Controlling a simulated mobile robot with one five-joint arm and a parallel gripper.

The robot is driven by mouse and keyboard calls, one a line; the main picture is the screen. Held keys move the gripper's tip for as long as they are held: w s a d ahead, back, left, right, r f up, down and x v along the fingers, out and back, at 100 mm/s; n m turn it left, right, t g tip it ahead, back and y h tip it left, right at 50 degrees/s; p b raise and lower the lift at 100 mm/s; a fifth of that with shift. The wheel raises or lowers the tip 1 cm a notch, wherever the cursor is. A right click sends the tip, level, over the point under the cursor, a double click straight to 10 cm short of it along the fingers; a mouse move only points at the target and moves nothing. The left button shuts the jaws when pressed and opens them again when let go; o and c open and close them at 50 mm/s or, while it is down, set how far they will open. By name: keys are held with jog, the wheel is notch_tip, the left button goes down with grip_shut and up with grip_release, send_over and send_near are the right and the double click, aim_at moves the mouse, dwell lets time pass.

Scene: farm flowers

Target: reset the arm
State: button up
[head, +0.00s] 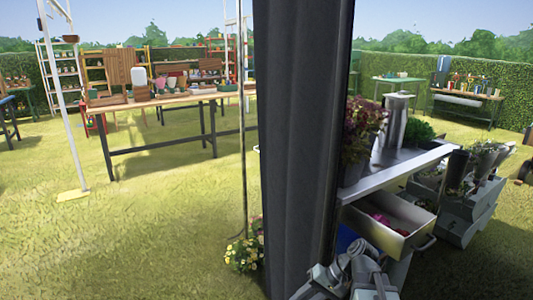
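Grey jointed parts of my arm show at the bottom edge of the head view, right of centre. They are folded close together and cut off by the frame. My gripper (362,262) seems to be among these parts, low in front of an open drawer (408,240). Its fingers cannot be made out, so I cannot tell whether it is open, shut or holding anything.
The drawer juts from a metal-topped bench (400,168) bearing a silver can (394,120) and a purple-leaved plant (362,125). Grey crates (470,215) stand right of it. A wide dark upright blocks the middle view. A long wooden table (160,101) stands back left. Grass at left is open.

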notch_tip(320, 180, down, 4)
jog(key=s+a+n+h, duration=0.1)
jog(key=s+a+h, duration=0.1)
jog(key=h, duration=0.1)
jog(key=d+f+h, duration=0.2)
jog(key=d+h, duration=0.3)
jog(key=d, duration=0.3)
notch_tip(320, 180, up, 30)
jog(key=p, duration=2.9)
jog(key=shift+w+a+f, duration=0.15)
jog(key=shift+w+f, duration=0.1)
jog(key=shift+w, duration=0.2)
jog(key=shift+f, duration=0.1)
